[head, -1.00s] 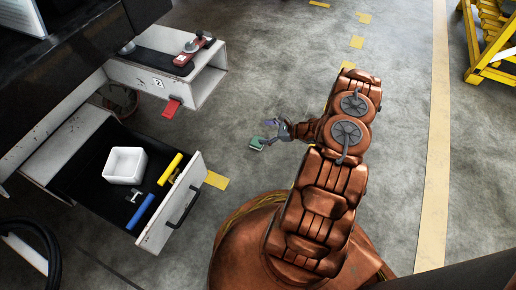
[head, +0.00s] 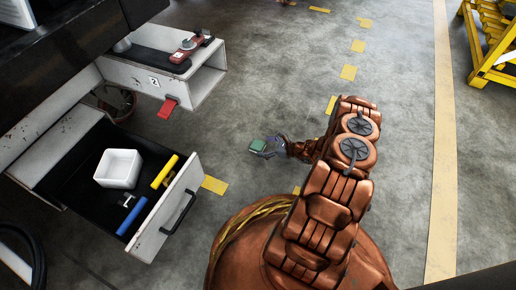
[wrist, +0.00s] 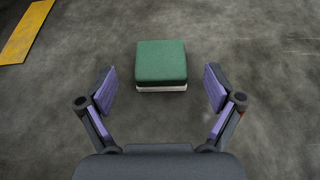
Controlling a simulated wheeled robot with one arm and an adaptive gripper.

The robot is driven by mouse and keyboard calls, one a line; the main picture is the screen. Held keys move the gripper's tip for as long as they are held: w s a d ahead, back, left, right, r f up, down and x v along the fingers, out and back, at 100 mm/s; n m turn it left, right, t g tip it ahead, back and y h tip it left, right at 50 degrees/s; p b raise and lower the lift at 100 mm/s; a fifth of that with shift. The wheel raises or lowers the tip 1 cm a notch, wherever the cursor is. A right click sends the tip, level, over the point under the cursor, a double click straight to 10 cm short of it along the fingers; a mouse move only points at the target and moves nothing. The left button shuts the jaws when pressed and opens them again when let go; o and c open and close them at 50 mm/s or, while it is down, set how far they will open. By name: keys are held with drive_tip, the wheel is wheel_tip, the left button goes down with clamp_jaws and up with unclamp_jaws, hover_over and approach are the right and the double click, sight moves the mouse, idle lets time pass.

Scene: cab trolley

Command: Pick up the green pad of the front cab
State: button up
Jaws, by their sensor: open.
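The green pad (head: 257,145) is a small square block out in the open right of the drawers, seemingly on the grey floor. In the wrist view the pad (wrist: 161,62) shows a green top and a thin white layer beneath. My gripper (head: 267,149) is next to the pad, on its right side in the head view. In the wrist view my gripper (wrist: 160,88) is open, with its purple-padded fingers spread wider than the pad. The pad is centred between and just ahead of the fingertips, touching neither. The exact height gap is hard to tell.
An open drawer (head: 178,205) at left holds a white box (head: 118,168), a yellow piece (head: 165,171) and a blue piece (head: 132,215). A yellow rack (head: 490,45) stands at far right. The floor around the pad is clear.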

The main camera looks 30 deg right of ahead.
sight(260, 145)
drive_tip(key=shift+b+x, duration=0.8)
drive_tip(key=shift+x, duration=0.9)
drive_tip(key=c, duration=1.2)
drive_tip(key=shift+c, duration=0.3)
